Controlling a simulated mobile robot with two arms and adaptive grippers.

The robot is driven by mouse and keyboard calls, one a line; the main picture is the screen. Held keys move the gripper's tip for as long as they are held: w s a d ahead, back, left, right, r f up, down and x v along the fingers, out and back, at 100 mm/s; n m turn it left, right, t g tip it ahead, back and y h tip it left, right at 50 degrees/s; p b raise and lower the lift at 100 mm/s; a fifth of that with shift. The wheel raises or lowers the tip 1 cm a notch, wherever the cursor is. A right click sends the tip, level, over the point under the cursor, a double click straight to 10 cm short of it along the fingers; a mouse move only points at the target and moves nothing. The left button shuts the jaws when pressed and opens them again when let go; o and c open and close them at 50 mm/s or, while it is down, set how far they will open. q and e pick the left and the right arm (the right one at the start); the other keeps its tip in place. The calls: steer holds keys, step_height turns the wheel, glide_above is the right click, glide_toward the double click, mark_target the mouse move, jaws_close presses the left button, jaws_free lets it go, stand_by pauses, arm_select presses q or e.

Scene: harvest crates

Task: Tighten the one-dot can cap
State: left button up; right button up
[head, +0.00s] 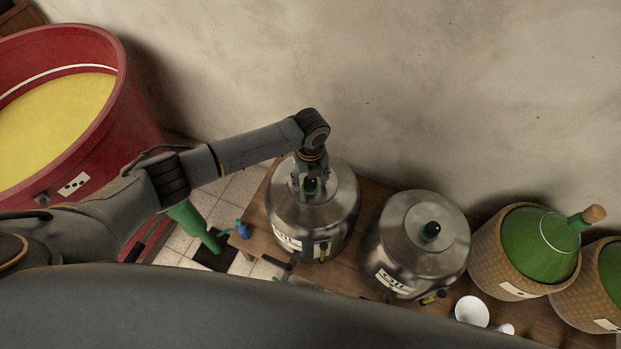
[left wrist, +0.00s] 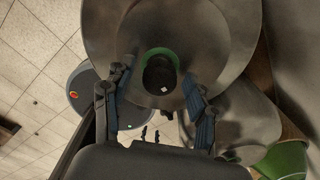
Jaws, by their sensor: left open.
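Two steel cans with labels stand on a wooden bench in the head view. My left gripper (head: 310,183) points down over the left can (head: 335,220). Its black cap (head: 310,186) lies between my fingers. In the left wrist view my open left gripper (left wrist: 158,88) has one finger on each side of the black cap (left wrist: 158,72), with gaps to it. A green ring surrounds the cap, and a small white mark shows on it. The right can (head: 405,235) has its own black cap (head: 431,230). I cannot make out the dots on either can. My right gripper is out of view.
A red tub (head: 130,100) of yellow content stands at the left. Green wicker-covered bottles (head: 540,245) and a white cup (head: 472,311) are at the right. A plain wall rises close behind the cans.

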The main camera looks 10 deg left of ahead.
arm_select(q)
step_height(320, 180, up, 12)
stand_by(0.4)
steer(key=shift+f, duration=0.15)
stand_by(0.4)
